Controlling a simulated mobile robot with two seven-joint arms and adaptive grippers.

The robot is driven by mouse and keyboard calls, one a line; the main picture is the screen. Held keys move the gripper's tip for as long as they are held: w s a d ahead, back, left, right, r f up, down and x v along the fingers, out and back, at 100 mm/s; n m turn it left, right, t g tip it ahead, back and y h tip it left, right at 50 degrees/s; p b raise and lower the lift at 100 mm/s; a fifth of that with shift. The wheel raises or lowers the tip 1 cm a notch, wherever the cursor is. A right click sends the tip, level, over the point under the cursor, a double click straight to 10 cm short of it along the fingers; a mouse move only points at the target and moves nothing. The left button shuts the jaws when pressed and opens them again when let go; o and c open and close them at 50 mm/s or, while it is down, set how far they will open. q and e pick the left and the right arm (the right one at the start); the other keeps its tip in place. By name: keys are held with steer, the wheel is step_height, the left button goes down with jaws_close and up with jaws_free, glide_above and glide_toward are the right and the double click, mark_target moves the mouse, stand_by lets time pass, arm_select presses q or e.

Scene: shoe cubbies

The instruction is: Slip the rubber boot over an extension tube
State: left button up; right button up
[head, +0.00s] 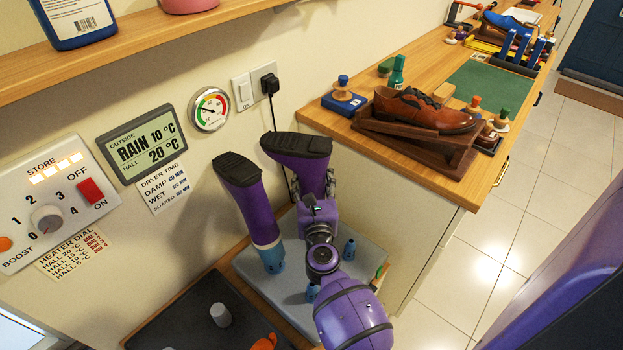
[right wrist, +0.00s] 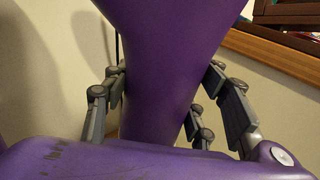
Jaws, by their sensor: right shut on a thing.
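A purple rubber boot (head: 297,152) with a black sole is upside down, sole up. My right gripper (head: 312,187) is shut on its shaft; in the right wrist view the fingers press both sides of the purple shaft (right wrist: 160,75). The boot's lower opening is hidden behind my gripper and arm, so I cannot tell whether a tube is inside it. A second purple boot (head: 252,205) stands sole up to the left, over a blue extension tube (head: 271,258). Other short blue tubes (head: 349,249) (head: 311,293) stand bare. My left gripper is not in view.
The tubes stand on a grey-blue base (head: 290,312) against the wall. A dark mat (head: 180,325) with a pale cylinder (head: 221,315) lies at left front. The wooden counter (head: 440,195) with a brown shoe (head: 425,110) on a rack is close to the right.

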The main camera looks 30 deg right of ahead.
steer(key=shift+f+b, duration=0.3)
steer(key=o, duration=1.5)
steer(key=shift+s+a+f, duration=0.1)
steer(key=shift+s, duration=0.1)
steer(key=v, duration=0.7)
steer(key=shift+s+a, duration=0.15)
steer(key=shift+s, duration=0.1)
